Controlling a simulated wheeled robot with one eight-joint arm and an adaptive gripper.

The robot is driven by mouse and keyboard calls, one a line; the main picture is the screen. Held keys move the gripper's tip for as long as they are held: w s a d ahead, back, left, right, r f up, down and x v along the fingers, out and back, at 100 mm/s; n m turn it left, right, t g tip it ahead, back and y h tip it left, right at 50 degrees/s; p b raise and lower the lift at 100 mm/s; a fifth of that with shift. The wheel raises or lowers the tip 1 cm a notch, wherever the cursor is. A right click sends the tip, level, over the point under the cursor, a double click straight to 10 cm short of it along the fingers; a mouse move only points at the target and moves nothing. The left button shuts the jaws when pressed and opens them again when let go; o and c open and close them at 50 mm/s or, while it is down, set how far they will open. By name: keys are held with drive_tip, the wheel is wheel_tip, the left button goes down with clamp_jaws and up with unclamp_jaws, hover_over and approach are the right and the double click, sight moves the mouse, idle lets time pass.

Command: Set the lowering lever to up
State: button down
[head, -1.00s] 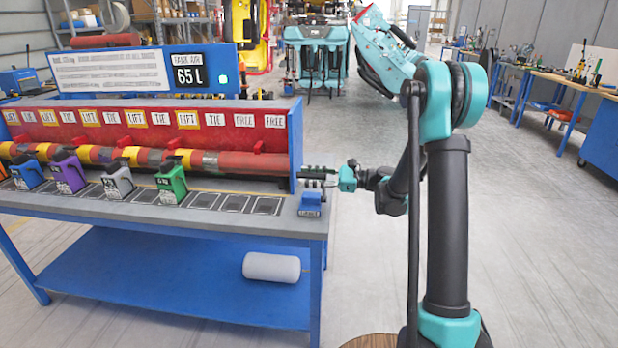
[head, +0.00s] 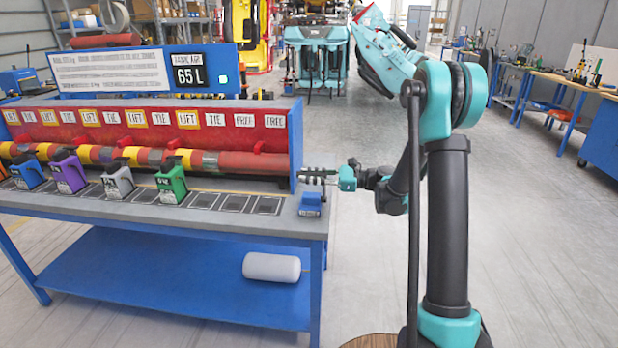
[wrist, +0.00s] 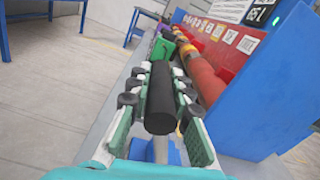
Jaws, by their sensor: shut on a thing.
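The lowering lever stands at the right end of the bench, with a blue base (head: 311,204) and a black cylindrical handle (wrist: 160,100). My gripper (head: 318,175) is at the lever's top, just past the red panel's right end. In the wrist view, the fingers of my gripper (wrist: 158,88) lie on both sides of the black handle and are shut on it. The blue base (wrist: 166,151) shows partly below the handle. In the head view the handle is mostly hidden by the fingers, so its exact tilt is hard to tell.
The blue panel end wall (head: 296,146) rises close beside my gripper. Coloured blocks, including a green one (head: 171,183), stand on the grey bench top (head: 275,226). A red roller (head: 235,163) runs behind them. The floor right of the bench is open.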

drive_tip(key=shift+w+r+m, duration=0.2)
drive_tip(key=shift+w+m, duration=0.2)
drive_tip(key=shift+w, duration=0.1)
drive_tip(key=w+m, duration=0.7)
drive_tip(key=w, duration=0.2)
drive_tip(key=shift+w+d, duration=0.25)
drive_tip(key=shift+w, duration=0.15)
drive_tip(key=c, duration=1.4)
unclamp_jaws()
drive_tip(key=shift+f, duration=0.1)
drive_tip(key=shift+o, duration=0.2)
drive_tip(key=d, duration=1.2)
drive_tip(key=shift+s, duration=0.2)
